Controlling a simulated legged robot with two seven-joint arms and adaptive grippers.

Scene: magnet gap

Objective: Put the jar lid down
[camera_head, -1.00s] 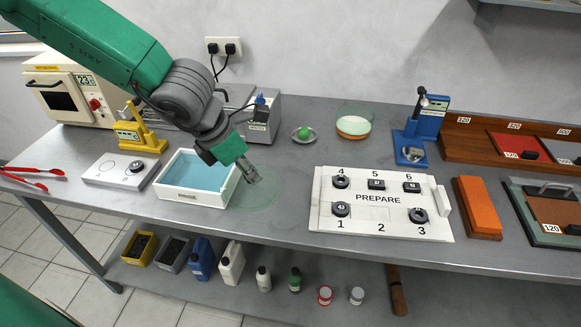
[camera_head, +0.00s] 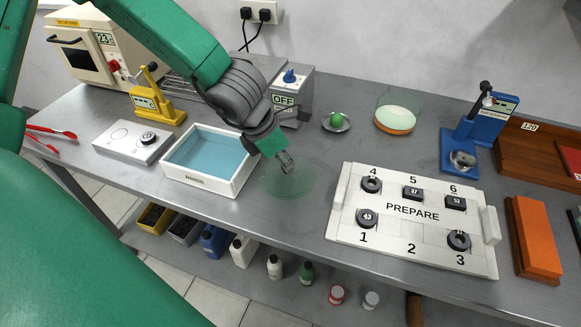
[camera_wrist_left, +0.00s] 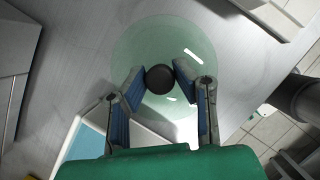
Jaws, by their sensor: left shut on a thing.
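The jar lid (camera_head: 301,190) is a clear, pale green glass disc with a dark round knob (camera_wrist_left: 159,79). It lies roughly level at the table's front half, just right of the white tray. In the wrist view, the lid (camera_wrist_left: 190,35) spreads out beyond the fingers and partly overlaps the tray's corner. My left gripper (camera_head: 288,163) points down at the lid's middle. In the wrist view, its fingers (camera_wrist_left: 158,82) are shut on the knob from both sides. I cannot tell whether the lid touches the tabletop. My right gripper is out of view.
The white tray (camera_head: 204,184) with a blue inside is close to the lid's left. A glass dish with an orange base (camera_head: 395,128) and a small dish with a green ball (camera_head: 336,122) stand behind. The PREPARE board (camera_head: 412,237) is at right. Bare table surrounds the lid's right side.

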